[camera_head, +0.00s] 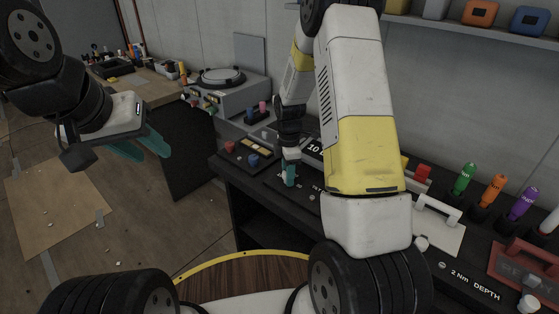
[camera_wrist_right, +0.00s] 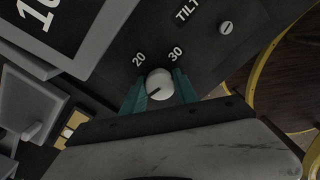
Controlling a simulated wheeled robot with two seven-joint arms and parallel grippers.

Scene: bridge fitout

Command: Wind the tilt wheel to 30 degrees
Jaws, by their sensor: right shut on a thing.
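The tilt wheel (camera_wrist_right: 159,82) is a small round white knob on a dark panel, with a dark mark toward its lower left in the right wrist view. The labels "20" (camera_wrist_right: 139,60) and "30" (camera_wrist_right: 176,54) stand above it, with "TILT" (camera_wrist_right: 187,10) further up. My right gripper (camera_wrist_right: 159,92) has its teal fingers on both sides of the knob, shut on it. In the head view, this gripper (camera_head: 289,173) is low over the dark console, and the knob is hidden there. My left gripper (camera_head: 143,146) is open and empty, in the air at left.
The dark console (camera_head: 233,180) carries a "10" display (camera_head: 315,148), a red button (camera_head: 423,171) and coloured handles at right, including a green one (camera_head: 464,178). A white handle (camera_head: 437,207) stands beside my right arm. Open floor lies at left.

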